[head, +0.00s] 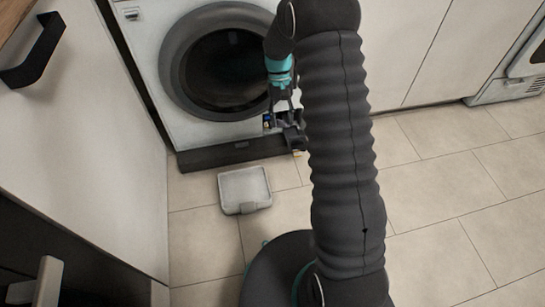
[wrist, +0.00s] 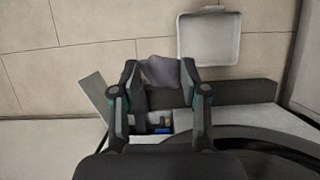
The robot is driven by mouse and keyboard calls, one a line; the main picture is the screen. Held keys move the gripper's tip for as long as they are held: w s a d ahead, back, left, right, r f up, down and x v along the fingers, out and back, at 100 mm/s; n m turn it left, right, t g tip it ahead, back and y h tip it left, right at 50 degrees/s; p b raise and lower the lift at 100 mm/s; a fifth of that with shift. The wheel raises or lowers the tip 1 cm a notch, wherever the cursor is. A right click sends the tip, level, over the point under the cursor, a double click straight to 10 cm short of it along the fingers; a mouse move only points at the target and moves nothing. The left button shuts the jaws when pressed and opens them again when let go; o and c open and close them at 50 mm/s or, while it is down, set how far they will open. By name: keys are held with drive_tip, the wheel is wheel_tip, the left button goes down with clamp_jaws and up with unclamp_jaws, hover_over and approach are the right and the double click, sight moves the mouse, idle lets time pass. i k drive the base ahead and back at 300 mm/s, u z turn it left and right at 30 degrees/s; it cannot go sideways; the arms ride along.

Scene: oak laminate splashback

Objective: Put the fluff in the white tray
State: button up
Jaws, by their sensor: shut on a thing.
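My gripper (head: 283,128) is in front of the lower right of the washing machine. In the wrist view its two fingers (wrist: 160,68) are closed on a lump of grey-purple fluff (wrist: 162,73). I cannot make out the fluff clearly in the head view. The white tray (head: 245,187) lies on the floor in front of the machine, left of and below my gripper in the head view. It also shows in the wrist view (wrist: 209,40), beyond the fingers to the upper right, and looks empty.
The washing machine (head: 208,115) has its round door shut. In the wrist view a flap (wrist: 98,93) stands open beside a small compartment (wrist: 150,137) with a blue part inside. A dark plinth (head: 215,155) runs below. Tiled floor (head: 430,190) is clear to the right.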

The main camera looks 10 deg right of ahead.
sight(244, 190)
drive_tip(key=z, duration=0.5)
drive_tip(key=k, duration=1.65)
drive_tip(key=u, duration=0.55)
drive_tip(key=i, duration=1.7)
